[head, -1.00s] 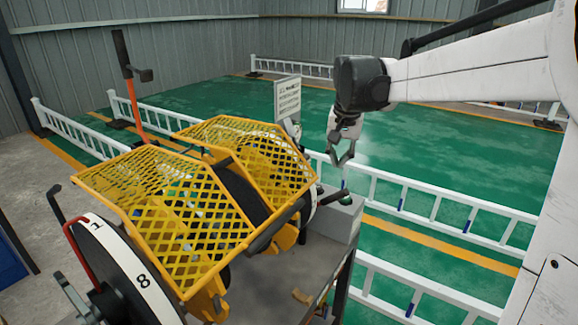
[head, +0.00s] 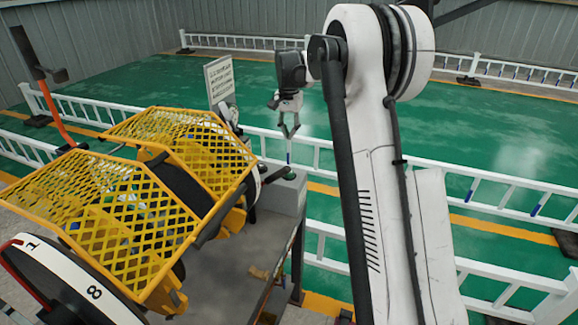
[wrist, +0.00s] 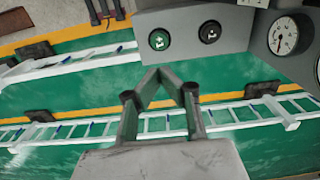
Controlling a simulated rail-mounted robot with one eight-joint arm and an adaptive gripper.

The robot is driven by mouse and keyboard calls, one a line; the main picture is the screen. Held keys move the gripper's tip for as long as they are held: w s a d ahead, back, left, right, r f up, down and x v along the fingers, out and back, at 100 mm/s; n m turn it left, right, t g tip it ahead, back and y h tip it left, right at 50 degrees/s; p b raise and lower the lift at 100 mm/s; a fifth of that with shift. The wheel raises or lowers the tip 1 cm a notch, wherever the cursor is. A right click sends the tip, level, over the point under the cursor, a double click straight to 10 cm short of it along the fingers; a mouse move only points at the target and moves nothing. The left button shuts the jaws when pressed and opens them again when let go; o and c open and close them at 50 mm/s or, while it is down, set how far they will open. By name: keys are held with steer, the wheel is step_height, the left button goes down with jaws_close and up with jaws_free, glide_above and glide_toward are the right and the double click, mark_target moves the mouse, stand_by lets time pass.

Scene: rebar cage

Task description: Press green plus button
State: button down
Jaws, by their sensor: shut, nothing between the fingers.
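A round green button (wrist: 160,39) with a pale symbol sits on a grey box in the wrist view, beside a round black button (wrist: 210,31). The green button also shows small on top of the box in the head view (head: 290,175). My gripper (head: 289,134) points down above the box, apart from it, with its fingertips together and nothing held. In the wrist view my gripper's tips (wrist: 158,74) meet below the green button in the picture, not covering it. The symbol is too small to read surely.
The grey box (head: 281,196) stands at the machine's corner, near the yellow mesh guards (head: 120,200). A gauge (wrist: 284,36) is right of the buttons. A white sign (head: 219,80) stands behind. White railings (head: 500,205) cross the green floor.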

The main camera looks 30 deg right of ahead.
steer(key=shift+w+d+f, duration=0.1)
steer(key=shift+f, duration=0.15)
step_height(320, 180, down, 14)
steer(key=shift+r+p, duration=0.15)
steer(key=shift+p, duration=0.5)
stand_by(0.4)
step_height(320, 180, down, 2)
steer(key=shift+f+b, duration=0.1)
steer(key=shift+b, duration=1.05)
steer(key=shift+r, duration=0.25)
step_height(320, 180, up, 14)
steer(key=shift+p, duration=0.3)
